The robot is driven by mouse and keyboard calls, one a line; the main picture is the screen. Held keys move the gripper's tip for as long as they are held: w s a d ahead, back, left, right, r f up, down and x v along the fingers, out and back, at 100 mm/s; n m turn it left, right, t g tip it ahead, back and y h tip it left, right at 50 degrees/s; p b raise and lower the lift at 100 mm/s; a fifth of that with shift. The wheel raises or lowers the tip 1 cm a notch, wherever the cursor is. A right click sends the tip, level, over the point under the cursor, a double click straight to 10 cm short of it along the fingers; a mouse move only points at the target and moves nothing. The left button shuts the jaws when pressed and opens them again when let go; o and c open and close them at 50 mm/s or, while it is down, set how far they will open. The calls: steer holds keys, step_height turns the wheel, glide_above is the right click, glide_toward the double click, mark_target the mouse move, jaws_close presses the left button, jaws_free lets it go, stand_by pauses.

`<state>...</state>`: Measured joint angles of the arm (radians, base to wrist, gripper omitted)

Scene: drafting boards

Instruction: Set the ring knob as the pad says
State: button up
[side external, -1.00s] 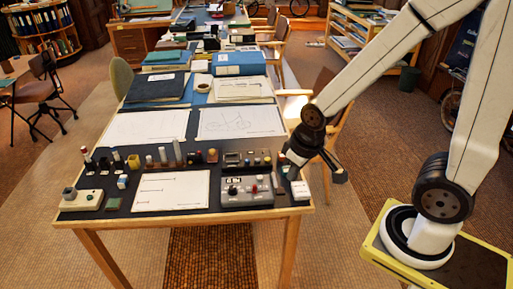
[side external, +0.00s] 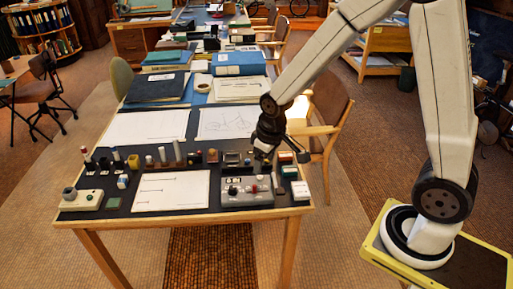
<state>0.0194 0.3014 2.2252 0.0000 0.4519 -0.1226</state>
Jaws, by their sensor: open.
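My gripper (side external: 262,155) hangs over the right part of the drafting table, above and behind a grey control box (side external: 240,201). It is open, and I see nothing between its fingers. The box carries a dark knob, a red part and other small controls. I cannot tell which of them is the ring knob. A white sheet (side external: 171,192) with a few dark line marks lies flat to the left of the box. It may be the pad, but its marks are too small to read.
Several small bottles and blocks line the row behind the sheet, and small boxes (side external: 288,171) stand right of my gripper. Drawing sheets (side external: 146,125) and folders (side external: 156,87) lie farther back.

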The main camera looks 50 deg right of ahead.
steer(key=w+d+f+n, duration=0.1)
steer(key=w+f, duration=0.4)
steer(key=w, duration=0.4)
steer(key=n+g, duration=0.2)
glide_above(232, 187)
step_height(232, 187, down, 9)
steer(key=shift+d+r, duration=0.1)
steer(key=shift+r, duration=0.05)
steer(key=shift+f, duration=3.9)
jaws_close()
